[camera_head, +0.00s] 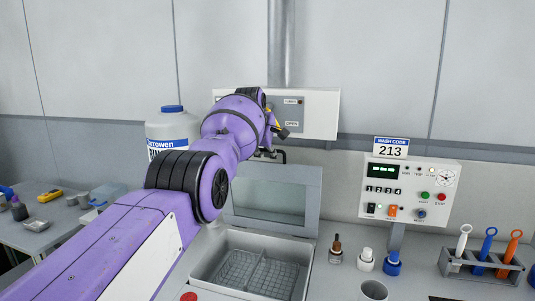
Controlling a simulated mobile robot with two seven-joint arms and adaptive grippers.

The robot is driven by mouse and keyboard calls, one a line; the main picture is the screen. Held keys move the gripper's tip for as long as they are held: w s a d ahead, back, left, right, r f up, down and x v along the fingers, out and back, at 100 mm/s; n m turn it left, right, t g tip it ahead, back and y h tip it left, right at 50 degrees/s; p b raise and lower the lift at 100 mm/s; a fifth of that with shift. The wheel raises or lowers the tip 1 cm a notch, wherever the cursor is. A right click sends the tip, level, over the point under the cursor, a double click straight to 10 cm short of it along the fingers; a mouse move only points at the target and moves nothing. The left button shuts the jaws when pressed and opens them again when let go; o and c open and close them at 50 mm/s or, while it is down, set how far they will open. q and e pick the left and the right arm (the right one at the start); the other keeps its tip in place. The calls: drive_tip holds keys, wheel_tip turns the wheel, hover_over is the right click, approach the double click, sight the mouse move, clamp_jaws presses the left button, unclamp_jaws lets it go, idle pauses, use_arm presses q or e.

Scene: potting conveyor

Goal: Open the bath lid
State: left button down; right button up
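The bath (215,262) is a grey basin at the lower middle. Its inside is visible, with a divided wire basket (262,272) in it. The bath lid (312,200), a grey frame with a clear pane, stands raised and tilted at the back of the bath. A black handle (283,153) shows at its top edge. My purple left arm reaches in from the left. My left gripper (280,131) is above the lid's top edge, close to the handle, in front of the wall box. The arm hides much of it; I cannot tell whether it touches the handle. My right gripper is out of view.
A wall box (322,115) with a small panel is behind the gripper. A control panel (410,190) under a "213" sign (390,148) stands right of the bath. Small bottles (336,252), a tool rack (480,266) and a large white jug (165,128) are nearby.

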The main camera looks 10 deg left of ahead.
use_arm(q)
drive_tip(key=c, duration=2.5)
unclamp_jaws()
drive_tip(key=shift+w+a+r, duration=0.1)
drive_tip(key=shift+r, duration=0.75)
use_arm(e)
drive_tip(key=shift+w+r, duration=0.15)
use_arm(q)
drive_tip(key=o, duration=0.4)
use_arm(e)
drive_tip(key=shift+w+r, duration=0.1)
use_arm(q)
drive_tip(key=shift+s+f, duration=0.25)
drive_tip(key=shift+f, duration=0.05)
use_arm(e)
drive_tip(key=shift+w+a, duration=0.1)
use_arm(q)
drive_tip(key=shift+r, duration=0.1)
drive_tip(key=shift+s+r, duration=0.35)
drive_tip(key=shift+r, duration=0.05)
drive_tip(key=v, duration=1.1)
drive_tip(key=shift+s, duration=0.1)
drive_tip(key=shift+f, duration=0.1)
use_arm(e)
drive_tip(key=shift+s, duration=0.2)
